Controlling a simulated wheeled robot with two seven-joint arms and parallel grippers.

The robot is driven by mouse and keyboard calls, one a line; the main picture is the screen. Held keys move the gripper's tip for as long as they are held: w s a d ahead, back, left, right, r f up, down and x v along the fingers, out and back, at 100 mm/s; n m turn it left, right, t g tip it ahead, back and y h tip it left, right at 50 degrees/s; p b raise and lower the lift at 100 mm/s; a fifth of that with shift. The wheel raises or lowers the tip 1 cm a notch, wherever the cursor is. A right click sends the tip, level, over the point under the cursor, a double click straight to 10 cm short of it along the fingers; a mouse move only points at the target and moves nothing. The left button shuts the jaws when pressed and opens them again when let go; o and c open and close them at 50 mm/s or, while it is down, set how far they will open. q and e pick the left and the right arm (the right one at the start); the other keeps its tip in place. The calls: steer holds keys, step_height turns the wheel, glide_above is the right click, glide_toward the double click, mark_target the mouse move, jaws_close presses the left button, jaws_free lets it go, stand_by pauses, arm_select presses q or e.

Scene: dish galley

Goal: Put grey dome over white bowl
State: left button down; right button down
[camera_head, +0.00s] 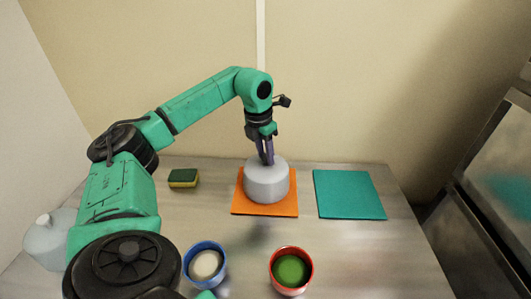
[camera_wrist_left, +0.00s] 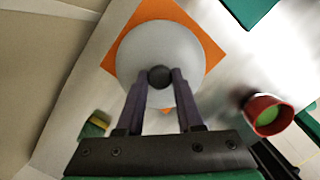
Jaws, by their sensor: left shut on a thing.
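My left gripper (camera_head: 267,160) is shut on the dark knob on top of the grey dome (camera_head: 266,184). In the left wrist view, the two fingers (camera_wrist_left: 160,78) stand on either side of the knob, with the round dome (camera_wrist_left: 158,43) below them. The dome is upright over the orange mat (camera_head: 285,209). I cannot tell if it touches the mat or hangs just above it. The white bowl does not show in either view; whatever lies under the dome is hidden. My right gripper is not in view.
A teal mat (camera_head: 348,194) lies bare to the right. A blue bowl (camera_head: 205,264) with pale contents and a red bowl (camera_head: 291,270) with a green inside stand in front. A sponge (camera_head: 183,178) is at the back left, a whitish jug (camera_head: 48,240) at the far left.

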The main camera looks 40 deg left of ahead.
arm_select(q)
steer(key=shift+f, duration=0.5)
steer(key=shift+c, duration=2.3)
jaws_free()
step_height(320, 180, up, 14)
steer(key=s+p, duration=0.1)
steer(key=s, duration=0.1)
steer(key=shift+s+r, duration=0.15)
steer(key=shift+r, duration=0.05)
steer(key=shift+a, duration=0.1)
